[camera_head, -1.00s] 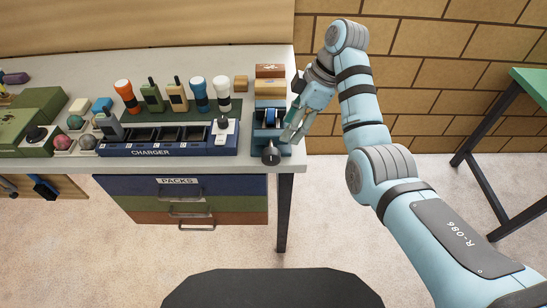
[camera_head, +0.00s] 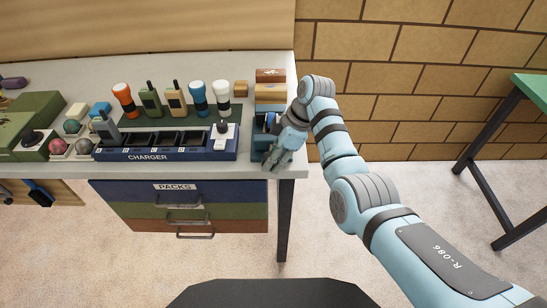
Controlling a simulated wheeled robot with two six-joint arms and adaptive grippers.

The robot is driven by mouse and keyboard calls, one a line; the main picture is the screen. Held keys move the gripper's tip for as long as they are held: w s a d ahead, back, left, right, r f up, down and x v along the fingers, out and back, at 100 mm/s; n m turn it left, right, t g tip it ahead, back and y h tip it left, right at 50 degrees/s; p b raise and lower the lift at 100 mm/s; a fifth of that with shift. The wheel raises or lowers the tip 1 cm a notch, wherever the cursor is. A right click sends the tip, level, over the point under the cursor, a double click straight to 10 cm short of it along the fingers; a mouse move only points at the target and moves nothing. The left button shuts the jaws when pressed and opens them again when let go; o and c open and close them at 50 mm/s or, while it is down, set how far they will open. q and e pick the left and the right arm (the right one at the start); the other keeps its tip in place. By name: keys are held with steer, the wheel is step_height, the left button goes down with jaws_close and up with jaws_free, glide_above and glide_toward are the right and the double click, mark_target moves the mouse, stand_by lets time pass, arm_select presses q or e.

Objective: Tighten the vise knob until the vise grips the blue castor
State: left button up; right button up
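The vise (camera_head: 258,141) stands at the right end of the workbench, near its front edge, and is partly covered by my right gripper. A small part of the blue castor (camera_head: 268,118) shows in the vise, just left of my wrist. My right gripper (camera_head: 272,163) points down toward the front of the vise, where its fingers hide the dark knob. I cannot tell whether the fingers touch the knob or are closed around it. My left gripper is out of view.
A blue charger rack (camera_head: 200,151) stands left of the vise, with radios and torches behind it. Wooden blocks (camera_head: 270,75) sit behind the vise. Drawers (camera_head: 180,205) hang under the bench. Right of the bench is open floor, then a green table (camera_head: 534,84).

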jaws_close()
steer(key=shift+d+y+p, duration=0.1)
steer(key=shift+y+p, duration=0.25)
steer(key=shift+y, duration=0.05)
steer(key=shift+d+y+p, duration=0.1)
steer(key=shift+y+p, duration=0.2)
steer(key=shift+y, duration=0.2)
steer(key=shift+f+y, duration=0.2)
steer(key=shift+y, duration=0.6)
steer(key=shift+d+f+y+b, duration=0.15)
steer(key=shift+f+y+b, duration=0.05)
steer(key=shift+y+b, duration=0.95)
steer(key=shift+r+y+b, duration=0.15)
steer(key=shift+y+b, duration=0.6)
steer(key=shift+b, duration=0.45)
steer(key=o, duration=1)
jaws_free()
